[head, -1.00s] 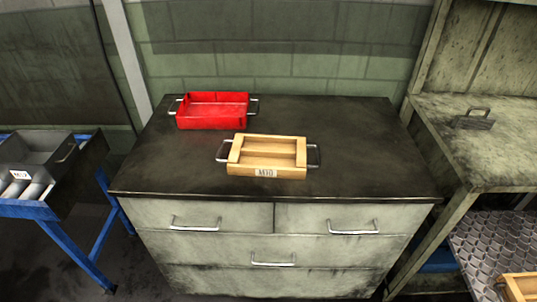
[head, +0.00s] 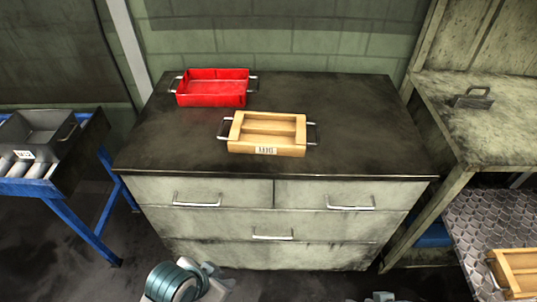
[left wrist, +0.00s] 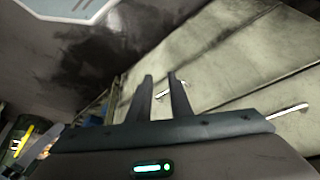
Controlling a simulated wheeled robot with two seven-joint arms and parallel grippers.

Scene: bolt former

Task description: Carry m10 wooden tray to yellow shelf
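The M10 wooden tray (head: 267,134) is a light wood box with a metal handle at each end and a label on its front. It sits on the dark top of a drawer cabinet (head: 130,168). My left arm shows at the bottom of the head view, well below the tray. My left gripper (left wrist: 160,76) shows in the left wrist view with its two fingers apart and nothing between them, pointing toward the cabinet's drawer fronts. My right gripper is not in view. I see no shelf that is clearly yellow.
A red tray (head: 212,88) stands behind and left of the wooden tray. A blue-framed cart (head: 75,223) with grey bins is at left. A worn bench (head: 480,140) is at right, with a second wooden tray (head: 515,272) on a patterned metal surface below. A wall is behind.

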